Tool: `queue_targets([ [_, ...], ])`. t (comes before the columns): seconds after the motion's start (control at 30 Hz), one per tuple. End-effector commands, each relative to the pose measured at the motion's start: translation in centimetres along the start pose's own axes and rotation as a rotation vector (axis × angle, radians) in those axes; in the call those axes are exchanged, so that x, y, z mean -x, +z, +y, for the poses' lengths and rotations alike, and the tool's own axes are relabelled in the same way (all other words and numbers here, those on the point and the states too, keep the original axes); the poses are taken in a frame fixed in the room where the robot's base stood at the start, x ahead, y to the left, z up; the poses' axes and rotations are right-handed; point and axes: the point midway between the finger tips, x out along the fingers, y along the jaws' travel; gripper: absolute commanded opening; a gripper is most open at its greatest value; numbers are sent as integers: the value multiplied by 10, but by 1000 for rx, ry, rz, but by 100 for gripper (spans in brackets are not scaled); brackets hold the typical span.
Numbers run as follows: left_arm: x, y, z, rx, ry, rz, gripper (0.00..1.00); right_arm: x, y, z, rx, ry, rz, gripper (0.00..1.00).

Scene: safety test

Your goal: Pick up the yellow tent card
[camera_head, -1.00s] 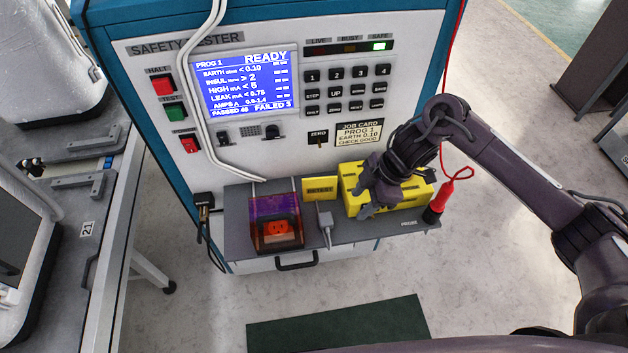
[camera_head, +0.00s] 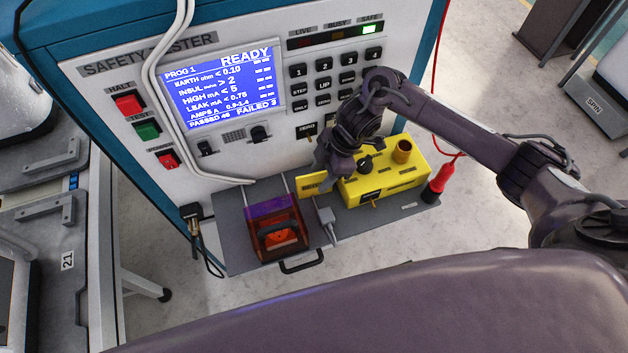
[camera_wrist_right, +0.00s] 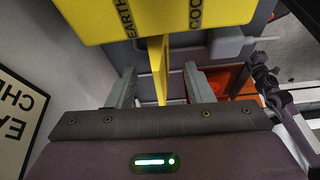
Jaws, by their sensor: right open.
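The yellow tent card (camera_head: 311,184) stands on the grey shelf of the tester, just left of the yellow box, partly hidden by my right gripper. My right gripper (camera_head: 327,178) points down over the card's right end. In the right wrist view, the card (camera_wrist_right: 158,68) shows nearly edge-on between the two open fingers of my right gripper (camera_wrist_right: 162,88), with a gap on both sides. My left gripper is not in view.
The yellow box (camera_head: 385,178) with knobs stands close right of the card; it fills the top of the wrist view. A grey plug (camera_head: 325,217) and an orange-lidded socket box (camera_head: 279,228) are in front and left. A red probe (camera_head: 440,178) stands at the shelf's right end.

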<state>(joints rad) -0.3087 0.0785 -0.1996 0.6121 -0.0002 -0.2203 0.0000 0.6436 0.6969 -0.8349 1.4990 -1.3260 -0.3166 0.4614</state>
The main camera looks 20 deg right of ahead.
Motion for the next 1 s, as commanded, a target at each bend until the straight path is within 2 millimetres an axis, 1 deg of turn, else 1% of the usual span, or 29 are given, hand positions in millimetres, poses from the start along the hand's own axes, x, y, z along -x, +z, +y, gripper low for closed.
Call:
queue_targets([
  [0.03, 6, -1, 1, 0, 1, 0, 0, -7, -2, -2, -2, -4, 0, 47],
  [0.1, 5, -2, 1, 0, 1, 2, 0, -18, -2, -1, -1, -3, 1, 47],
  [0.2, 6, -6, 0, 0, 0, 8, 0, -27, -1, -1, 0, -2, 0, 47],
  [0.37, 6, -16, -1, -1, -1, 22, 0, -30, -1, 0, 1, 0, -1, 47],
  [0.47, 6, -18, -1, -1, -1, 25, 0, -30, 0, 0, 1, 0, -1, 47],
  [0.8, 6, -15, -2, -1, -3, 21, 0, -30, 0, 0, 1, 1, -1, 2],
  [0.83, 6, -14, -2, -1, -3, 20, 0, -30, -1, 0, 1, 1, 0, 0],
  [1.0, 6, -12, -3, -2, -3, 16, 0, -29, -1, 0, 1, 1, 0, 0],
])
